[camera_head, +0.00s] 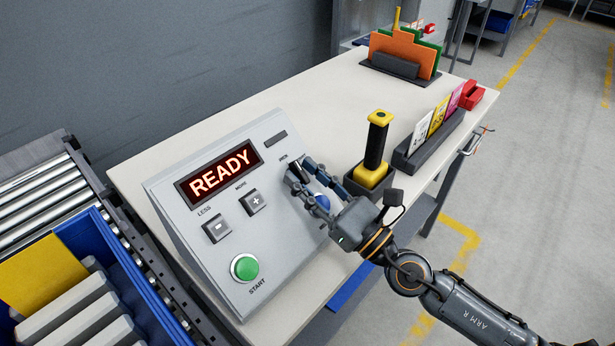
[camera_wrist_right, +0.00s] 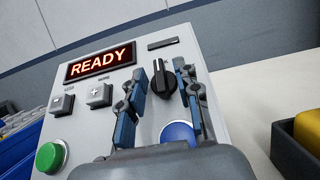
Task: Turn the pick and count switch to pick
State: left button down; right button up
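The control panel (camera_head: 215,270) is a grey sloped box on the table, with a READY display (camera_head: 219,173). Its black rotary switch (camera_wrist_right: 163,79) shows in the wrist view below a dark slot, with its pointer ridge roughly upright. In the head view my fingers mostly hide it, and the small label above it is hard to read. My right gripper (camera_head: 298,168) is open at the switch. In the wrist view its fingers (camera_wrist_right: 161,70) stand one on each side of the knob, with a gap on each side. My left gripper is in neither view.
The panel carries a green START button (camera_head: 245,267), minus (camera_head: 217,228) and plus (camera_head: 254,202) buttons and a blue button (camera_head: 322,203) near my gripper. A black-and-yellow handheld device (camera_head: 377,140) stands in a holder close by. A card rack and orange folders stand further back.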

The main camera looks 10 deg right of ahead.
jog(key=v, duration=1.2)
jog(key=shift+d, duration=0.1)
dwell(0.4)
